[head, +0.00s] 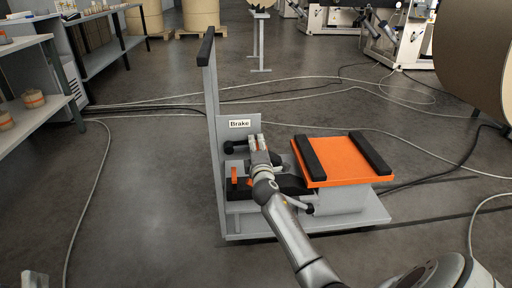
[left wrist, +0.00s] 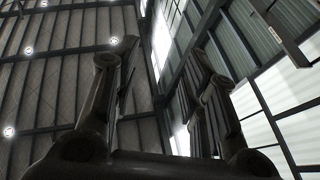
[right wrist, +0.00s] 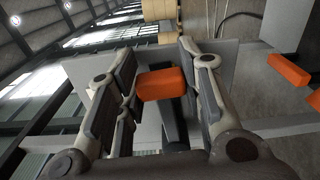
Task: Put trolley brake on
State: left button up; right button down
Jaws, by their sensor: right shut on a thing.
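The grey trolley (head: 345,217) stands on the floor in the middle of the head view, with a tall upright at its left and a "Brake" label (head: 240,123) on a plate. My right gripper (head: 257,144) is just right of and below the label. In the right wrist view an orange grip (right wrist: 162,84) on a dark bar lies between its fingers, and the gripper is shut on it. I take it as the brake lever; the gripper hides it in the head view. My left gripper (left wrist: 160,75) is open and empty, facing the roof, and outside the head view.
The trolley carries an orange platform (head: 348,177) with two black strips, right of my arm. A small orange part (head: 234,175) and a black knob (head: 229,147) sit left of the gripper. Cables cross the floor behind. Shelving (head: 30,115) is at left, a large brown roll (head: 475,60) at right.

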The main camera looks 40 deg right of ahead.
pick_arm(q)
jog(key=shift+s+r+t+h+b, duration=0.2)
jog(key=shift+s+r+t, duration=0.4)
jog(key=shift+r, duration=0.25)
jog(key=shift+s+r+t+h+b, duration=0.15)
jog(key=shift+s+r+t, duration=0.3)
jog(key=shift+r+t, duration=0.35)
pick_arm(e)
jog(key=shift+f+m, duration=0.5)
jog(key=shift+f, duration=0.05)
jog(key=c, duration=1.1)
grip_release()
jog(key=shift+o, duration=0.7)
jog(key=shift+r, duration=0.1)
pick_arm(q)
jog(key=shift+r, duration=0.1)
pick_arm(e)
jog(key=shift+s, duration=0.1)
jog(key=v, duration=1.2)
